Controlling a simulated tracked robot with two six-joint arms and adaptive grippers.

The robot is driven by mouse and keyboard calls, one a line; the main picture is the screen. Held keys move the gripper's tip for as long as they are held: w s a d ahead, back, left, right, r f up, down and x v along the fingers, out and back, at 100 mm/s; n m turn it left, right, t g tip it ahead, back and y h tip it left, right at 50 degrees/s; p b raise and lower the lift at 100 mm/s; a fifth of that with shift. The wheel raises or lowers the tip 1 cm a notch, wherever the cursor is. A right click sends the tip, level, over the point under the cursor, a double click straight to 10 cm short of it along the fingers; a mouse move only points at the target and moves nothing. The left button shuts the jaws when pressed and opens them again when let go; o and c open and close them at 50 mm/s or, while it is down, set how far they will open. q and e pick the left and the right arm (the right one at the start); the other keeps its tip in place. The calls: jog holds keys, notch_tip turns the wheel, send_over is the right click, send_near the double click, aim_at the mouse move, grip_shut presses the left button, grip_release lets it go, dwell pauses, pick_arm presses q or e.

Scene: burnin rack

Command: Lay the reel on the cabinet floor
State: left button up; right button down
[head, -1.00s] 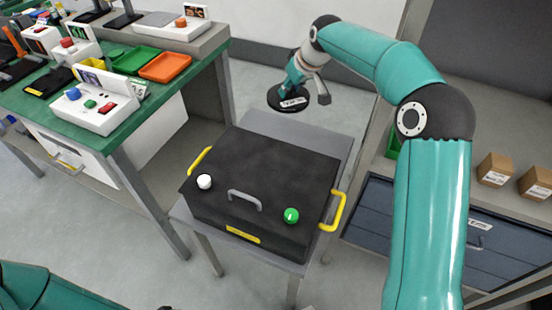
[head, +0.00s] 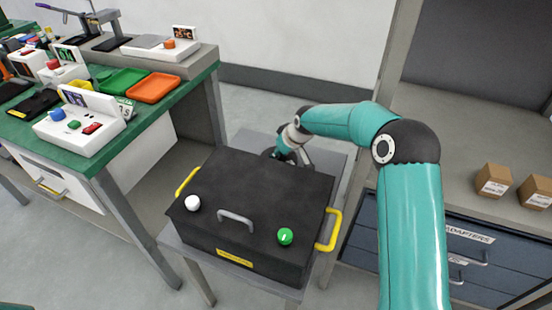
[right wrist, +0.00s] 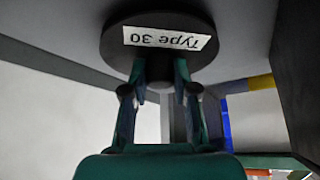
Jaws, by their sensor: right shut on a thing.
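The reel is a dark round disc with a white "Type 30" label; it shows in the right wrist view (right wrist: 165,52). My right gripper (right wrist: 160,88) is shut on its small hub. In the head view the right gripper (head: 291,152) is low behind the black case, which hides much of it and the reel. I cannot tell whether the reel touches a surface. A cabinet with blue-grey drawers (head: 400,245) and a grey ledge stands at the right; I cannot tell which surface is the cabinet floor. My left gripper is out of view.
The black case (head: 262,187) with yellow side handles sits on a grey stand (head: 335,158), between me and the right gripper. Two cardboard boxes (head: 494,181) (head: 536,191) sit on the right ledge. A green bench (head: 75,152) with trays and devices is at left.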

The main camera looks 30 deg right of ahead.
jog(key=shift+f, duration=0.4)
jog(key=shift+f, duration=0.1)
jog(key=c, duration=0.9)
grip_release()
